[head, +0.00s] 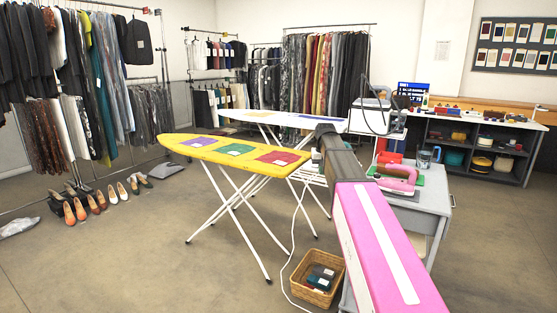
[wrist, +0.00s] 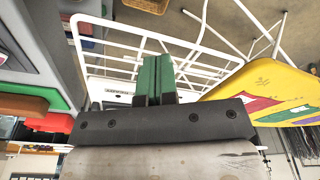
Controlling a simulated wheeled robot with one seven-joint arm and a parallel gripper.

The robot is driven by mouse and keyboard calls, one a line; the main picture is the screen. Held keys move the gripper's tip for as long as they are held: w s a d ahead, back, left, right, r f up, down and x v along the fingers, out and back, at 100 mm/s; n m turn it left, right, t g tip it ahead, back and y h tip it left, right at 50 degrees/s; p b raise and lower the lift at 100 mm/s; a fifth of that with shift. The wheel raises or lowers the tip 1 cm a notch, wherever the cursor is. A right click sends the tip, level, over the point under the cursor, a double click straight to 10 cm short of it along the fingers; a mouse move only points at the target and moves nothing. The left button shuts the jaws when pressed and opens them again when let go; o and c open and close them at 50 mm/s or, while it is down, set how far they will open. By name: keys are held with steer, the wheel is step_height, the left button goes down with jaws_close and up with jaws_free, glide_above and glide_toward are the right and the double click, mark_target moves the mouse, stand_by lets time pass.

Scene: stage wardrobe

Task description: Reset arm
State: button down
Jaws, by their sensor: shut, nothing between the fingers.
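My gripper (wrist: 158,62) shows in the wrist view with its two green fingers together and nothing between them. It is in front of a white wire rack (wrist: 105,42), apart from the yellow ironing board (wrist: 245,105) at the right. In the head view my pink and dark arm reaches up from the lower right to beside the yellow ironing board (head: 213,152). The gripper itself is hidden behind the arm there.
A wicker basket (head: 300,286) with dark items and a white cord lie on the floor. Shoes (head: 100,199) line the left.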

steer(key=s+f+g, duration=0.1)
steer(key=s+f, duration=2.8)
steer(key=shift+d+f+g, duration=0.25)
steer(key=shift+g, duration=0.05)
